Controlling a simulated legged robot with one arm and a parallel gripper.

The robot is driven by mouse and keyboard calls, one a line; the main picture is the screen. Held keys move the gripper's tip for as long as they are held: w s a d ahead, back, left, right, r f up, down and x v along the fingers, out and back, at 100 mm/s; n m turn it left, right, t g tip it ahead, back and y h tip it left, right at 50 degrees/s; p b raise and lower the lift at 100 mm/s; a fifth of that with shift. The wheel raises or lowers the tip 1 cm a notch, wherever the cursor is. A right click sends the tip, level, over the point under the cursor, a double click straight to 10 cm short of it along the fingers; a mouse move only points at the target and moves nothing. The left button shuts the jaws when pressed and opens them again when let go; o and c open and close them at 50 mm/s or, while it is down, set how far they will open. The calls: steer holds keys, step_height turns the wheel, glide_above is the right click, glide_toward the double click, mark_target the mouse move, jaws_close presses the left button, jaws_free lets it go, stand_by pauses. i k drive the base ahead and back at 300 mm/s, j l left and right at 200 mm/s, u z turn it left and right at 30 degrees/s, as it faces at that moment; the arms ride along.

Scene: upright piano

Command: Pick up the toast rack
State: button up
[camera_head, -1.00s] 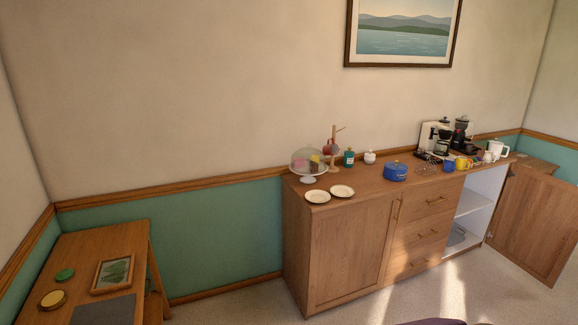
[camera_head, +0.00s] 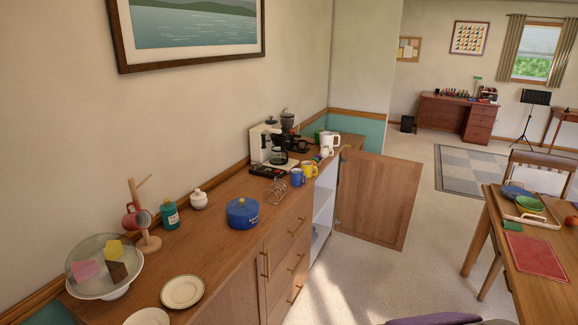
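The toast rack (camera_head: 276,190) is a small wire rack on the wooden sideboard (camera_head: 222,258). It stands between the blue lidded pot (camera_head: 242,213) and the blue mug (camera_head: 297,177), in front of the coffee machine. My gripper is not in the view, so whether it is open or shut does not show.
A yellow mug (camera_head: 310,169), white jug (camera_head: 330,143) and coffee machine (camera_head: 270,146) crowd the far end. A cabinet door (camera_head: 375,198) stands open into the room. A dining table (camera_head: 520,245) is at right. Carpet (camera_head: 420,265) between is clear.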

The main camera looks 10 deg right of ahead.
mark_target(276, 187)
steer(key=i+l+z, duration=0.25)
steer(key=i+z, duration=0.25)
steer(key=i, duration=0.4)
steer(key=i+z, duration=0.5)
steer(key=i, duration=0.35)
steer(key=i+u, duration=0.45)
steer(key=i+l+u, duration=0.1)
steer(key=i+u, duration=0.15)
steer(key=u, duration=0.2)
steer(key=i+l+u, duration=0.25)
steer(key=u, duration=0.15)
steer(key=i+u, duration=0.2)
steer(key=u, duration=0.2)
steer(key=i+l+u, duration=0.15)
steer(key=u, duration=0.25)
steer(key=i+l+u, duration=0.15)
steer(key=u, duration=0.3)
steer(key=i+l+u, duration=0.1)
steer(key=u, duration=0.3)
steer(key=l, duration=0.1)
